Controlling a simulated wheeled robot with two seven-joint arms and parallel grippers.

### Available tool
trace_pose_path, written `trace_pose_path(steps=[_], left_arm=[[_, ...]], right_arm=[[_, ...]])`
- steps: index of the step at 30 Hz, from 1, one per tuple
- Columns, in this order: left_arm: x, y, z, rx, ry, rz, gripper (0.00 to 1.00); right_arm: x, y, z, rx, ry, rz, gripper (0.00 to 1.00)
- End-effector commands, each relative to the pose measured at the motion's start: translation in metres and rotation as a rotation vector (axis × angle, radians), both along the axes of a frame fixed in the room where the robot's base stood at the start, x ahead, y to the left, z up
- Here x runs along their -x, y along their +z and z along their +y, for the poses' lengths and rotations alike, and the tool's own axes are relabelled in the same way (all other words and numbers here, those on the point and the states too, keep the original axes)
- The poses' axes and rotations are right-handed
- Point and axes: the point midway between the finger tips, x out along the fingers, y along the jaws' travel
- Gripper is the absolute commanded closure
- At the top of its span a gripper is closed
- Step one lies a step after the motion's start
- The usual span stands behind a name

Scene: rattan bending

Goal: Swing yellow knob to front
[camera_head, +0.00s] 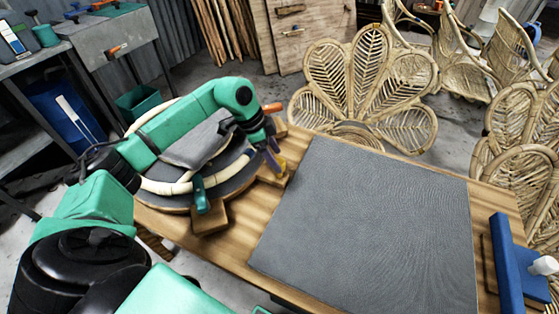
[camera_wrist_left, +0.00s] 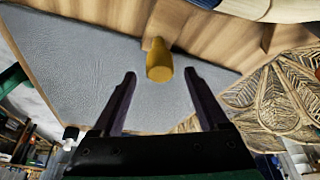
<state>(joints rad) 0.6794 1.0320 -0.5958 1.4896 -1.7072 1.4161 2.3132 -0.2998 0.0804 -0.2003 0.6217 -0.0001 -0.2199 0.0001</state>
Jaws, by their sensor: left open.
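The yellow knob (camera_wrist_left: 159,62) stands out from a wooden block in the left wrist view, lying between the fingertips of my left gripper (camera_wrist_left: 160,76). The fingers are open, with a gap on both sides of the knob. In the head view my left gripper (camera_head: 271,156) is at the right edge of the round bending jig, and a bit of the yellow knob (camera_head: 279,167) shows by its fingers. A pale rattan hoop (camera_head: 168,187) lies around the jig. A teal knob (camera_head: 202,197) sits at the jig's front and an orange one (camera_head: 273,107) at its back. My right gripper is not in view.
A grey mat (camera_head: 375,225) covers the middle of the wooden table (camera_head: 215,247) and is clear. A blue bar (camera_head: 507,265) stands at the table's right end. A petal-backed rattan chair (camera_head: 362,85) is behind the table. A metal bench (camera_head: 110,50) stands at the back left.

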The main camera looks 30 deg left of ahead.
Motion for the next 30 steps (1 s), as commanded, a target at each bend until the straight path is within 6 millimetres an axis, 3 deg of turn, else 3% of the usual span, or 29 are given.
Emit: trace_pose_path(steps=[6,14,20,30], left_arm=[[-0.006,-0.028,-0.01,0.0,0.001,0.0,0.23],[-0.007,-0.031,-0.011,-0.001,0.001,-0.002,0.23],[-0.007,-0.03,-0.011,0.0,0.0,-0.001,0.99],[-0.007,-0.03,-0.011,0.0,0.0,-0.001,1.0]], right_arm=[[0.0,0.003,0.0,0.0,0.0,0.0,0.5],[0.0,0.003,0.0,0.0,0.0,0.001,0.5],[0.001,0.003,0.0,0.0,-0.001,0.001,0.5],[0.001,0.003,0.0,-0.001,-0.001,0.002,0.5]])
